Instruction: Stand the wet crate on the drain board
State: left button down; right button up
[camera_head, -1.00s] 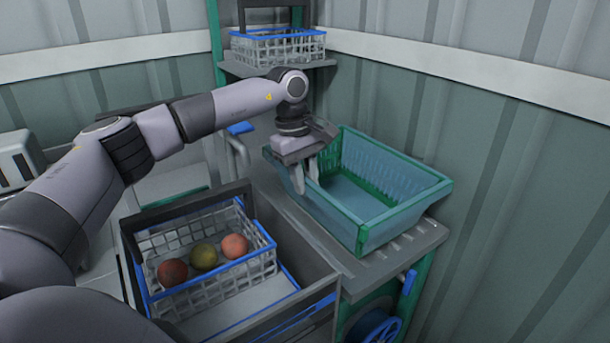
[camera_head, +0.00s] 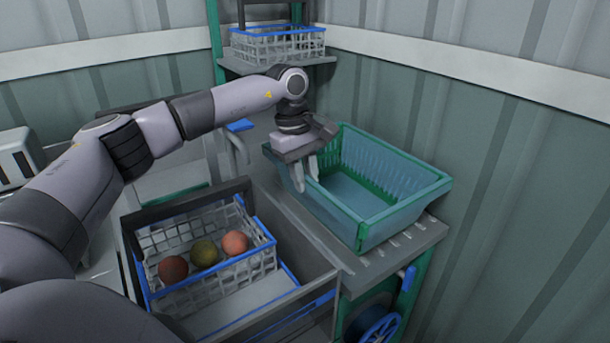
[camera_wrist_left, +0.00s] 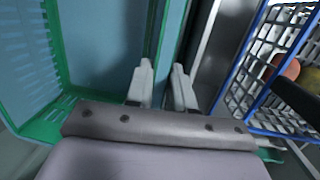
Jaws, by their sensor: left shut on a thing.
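The green crate (camera_head: 400,227) is on the slatted grey drain board (camera_head: 392,257), its open side up. It looks level, and its underside is mostly hidden. My left gripper (camera_head: 306,178) is shut on the crate's near left wall. In the left wrist view the two fingers (camera_wrist_left: 163,88) sit on either side of the green wall (camera_wrist_left: 168,45), and the crate's inside (camera_wrist_left: 105,45) shows to the left. My right gripper is not in view.
Another wire basket (camera_head: 278,47) stands on a shelf behind. Corrugated walls close in behind and to the right. A blue wheel (camera_head: 380,329) is below the board.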

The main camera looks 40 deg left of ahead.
pick_arm(q)
jog(key=shift+f, duration=0.4)
dwell(0.5)
jog(key=c, duration=0.9)
grip_release()
jog(key=shift+f, duration=0.15)
jog(key=c, duration=0.3)
notch_tip(320, 180, up, 5)
jog(key=p, duration=0.3)
jog(key=shift+p, duration=0.35)
jog(key=shift+r+p, duration=0.4)
jog(key=shift+r, duration=0.7)
